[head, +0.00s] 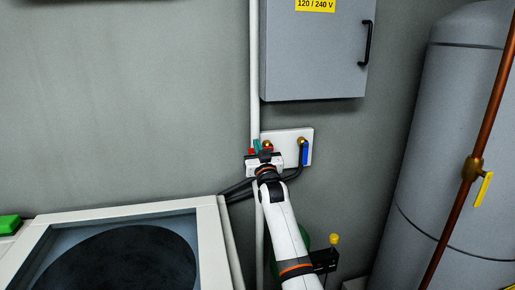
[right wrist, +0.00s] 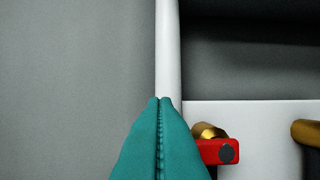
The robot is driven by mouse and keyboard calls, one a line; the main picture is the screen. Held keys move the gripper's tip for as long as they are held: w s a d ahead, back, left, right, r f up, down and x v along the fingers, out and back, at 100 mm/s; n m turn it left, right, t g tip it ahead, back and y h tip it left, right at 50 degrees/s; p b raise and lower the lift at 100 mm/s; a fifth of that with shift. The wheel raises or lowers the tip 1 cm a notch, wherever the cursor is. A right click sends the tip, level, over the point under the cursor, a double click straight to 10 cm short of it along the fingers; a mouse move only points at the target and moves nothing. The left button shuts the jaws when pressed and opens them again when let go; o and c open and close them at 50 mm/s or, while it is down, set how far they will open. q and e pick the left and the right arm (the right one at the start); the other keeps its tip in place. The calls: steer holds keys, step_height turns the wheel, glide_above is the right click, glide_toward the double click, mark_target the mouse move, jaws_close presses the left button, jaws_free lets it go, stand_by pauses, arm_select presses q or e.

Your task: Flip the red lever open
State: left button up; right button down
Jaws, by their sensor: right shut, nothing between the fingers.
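The red lever (right wrist: 227,143) sits on a brass valve (right wrist: 209,131) on a white wall plate, with a dark bolt head at its right end. It lies roughly level and runs left behind my fingers, which hide part of it. In the head view, bits of red (head: 251,151) show beside my fingertips. My right gripper (head: 257,146) is in front of the lever. Its teal fingers (right wrist: 160,138) are shut together with nothing between them, overlapping the lever's left part in the right wrist view. I cannot tell whether they touch it. My left gripper is not in view.
A blue lever (head: 305,153) hangs down on the plate's (head: 291,135) right side. A grey electrical box (head: 315,60) is above. A white pipe (head: 254,70) runs vertically. A white machine (head: 209,215) stands lower left, a grey tank (head: 450,140) at right.

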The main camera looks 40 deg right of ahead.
steer(key=shift+f, duration=0.45)
